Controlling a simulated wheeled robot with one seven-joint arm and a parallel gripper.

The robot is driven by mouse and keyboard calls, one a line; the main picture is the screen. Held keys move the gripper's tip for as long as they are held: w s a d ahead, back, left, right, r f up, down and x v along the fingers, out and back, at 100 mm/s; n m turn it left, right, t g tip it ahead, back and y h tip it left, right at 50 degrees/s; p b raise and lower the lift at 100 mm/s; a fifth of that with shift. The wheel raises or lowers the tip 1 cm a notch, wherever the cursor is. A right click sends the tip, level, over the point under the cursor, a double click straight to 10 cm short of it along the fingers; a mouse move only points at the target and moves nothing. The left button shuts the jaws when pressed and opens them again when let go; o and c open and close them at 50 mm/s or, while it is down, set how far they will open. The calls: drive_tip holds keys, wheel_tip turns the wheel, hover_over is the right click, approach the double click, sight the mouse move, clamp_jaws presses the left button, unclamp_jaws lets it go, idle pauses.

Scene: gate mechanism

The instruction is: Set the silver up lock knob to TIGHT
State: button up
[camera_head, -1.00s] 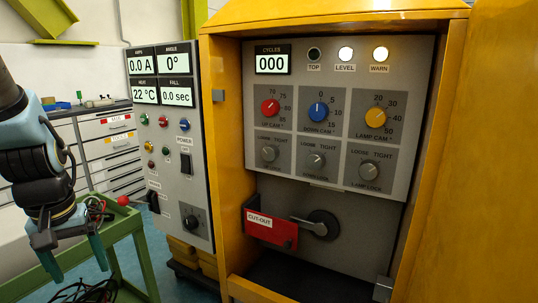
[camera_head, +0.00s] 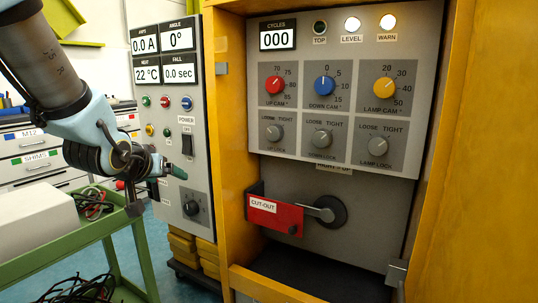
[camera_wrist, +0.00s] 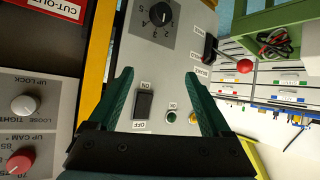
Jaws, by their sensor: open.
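The silver up lock knob (camera_head: 274,132) sits at the left of the lower knob row on the cabinet panel, under the red up cam knob (camera_head: 275,85). LOOSE and TIGHT are printed above it; its pointer is too small to read surely. In the wrist view the up lock knob (camera_wrist: 25,105) shows upside down at the left edge, beside and outside the fingers. My gripper (camera_wrist: 163,75) is open and empty, its green fingers facing the grey side panel. In the head view it is left of the cabinet, clear of the knob.
The yellow cabinet frame (camera_head: 232,150) stands between my gripper and the knob panel. A red cut-out plate (camera_head: 275,216) and dark lever are below the knobs. The grey side panel (camera_head: 188,150) has buttons and a switch. A green cart (camera_head: 110,226) stands at left.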

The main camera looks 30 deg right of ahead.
drive_tip(key=s+d+r+h, duration=0.1)
drive_tip(key=d, duration=0.2)
drive_tip(key=s+d+r+m+h+b, duration=0.1)
drive_tip(key=d+h, duration=0.1)
drive_tip(key=s+d+m+h+b, duration=0.1)
drive_tip(key=d+h, duration=0.1)
drive_tip(key=d, duration=0.1)
drive_tip(key=shift+s+d+r, duration=0.2)
drive_tip(key=shift+d+r, duration=0.1)
drive_tip(key=shift+r, duration=0.1)
drive_tip(key=m+g+h+b, duration=0.2)
drive_tip(key=m+h, duration=0.1)
drive_tip(key=h, duration=0.2)
approach(272, 135)
drive_tip(key=shift+p+x, duration=4.35)
drive_tip(key=shift+p, duration=2.2)
drive_tip(key=shift+c, duration=0.2)
clamp_jaws()
